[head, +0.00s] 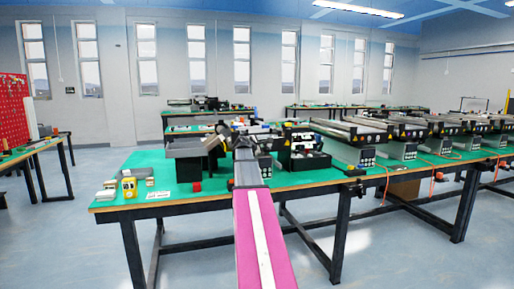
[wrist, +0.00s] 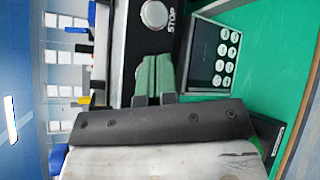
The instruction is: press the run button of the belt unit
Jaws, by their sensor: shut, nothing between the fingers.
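In the wrist view, my gripper (wrist: 153,57) is shut and empty, its two green fingers side by side. The fingers point at the dark front of a belt unit (wrist: 127,48). A round silver button (wrist: 154,14) with the word STOP beside it lies beyond the fingertips, near the top edge. A dark keypad panel (wrist: 216,57) with several pale round buttons is to the right of the fingers. I see no button marked run. Whether the fingertips touch the unit, I cannot tell. In the head view, my arm hides the gripper and part of the unit.
In the head view, several conveyor units (head: 405,133) stand in a row at the right on a green bench (head: 170,190). A yellow device (head: 129,187) and a red knob (head: 197,187) lie near the bench's left front. Free green surface lies left of my arm.

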